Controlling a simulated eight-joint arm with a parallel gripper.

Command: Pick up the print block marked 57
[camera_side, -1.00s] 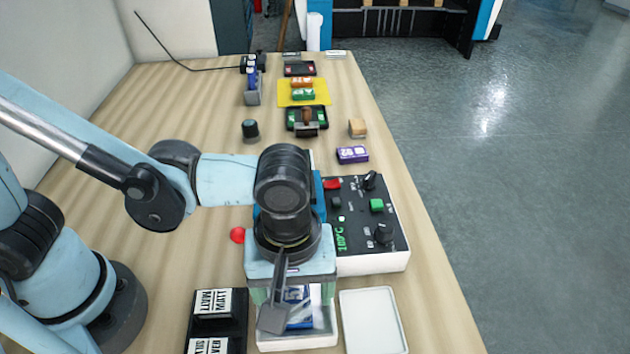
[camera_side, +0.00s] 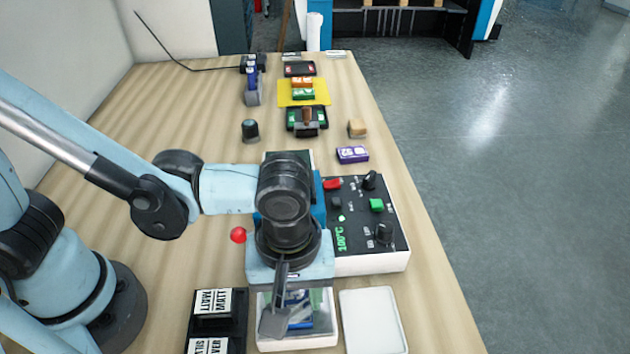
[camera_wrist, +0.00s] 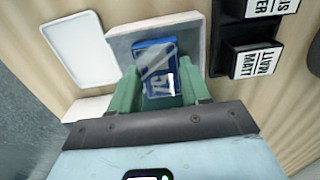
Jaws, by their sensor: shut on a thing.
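The blue print block (camera_side: 300,312) with white markings lies in a white tray (camera_side: 300,343) at the front of the bench. In the wrist view the block (camera_wrist: 158,72) shows a white "57" on its face. My gripper (camera_side: 294,306) is down at the tray, with its green fingers on either side of the block. In the wrist view my gripper (camera_wrist: 160,92) is shut on the block. The block's lower part is hidden, and I cannot tell whether it is clear of the tray floor.
An empty white tray (camera_side: 373,322) stands at right. A black rack (camera_side: 216,333) with lettered blocks stands at left. Behind is a control box (camera_side: 370,262) with knobs. The left bench is largely clear.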

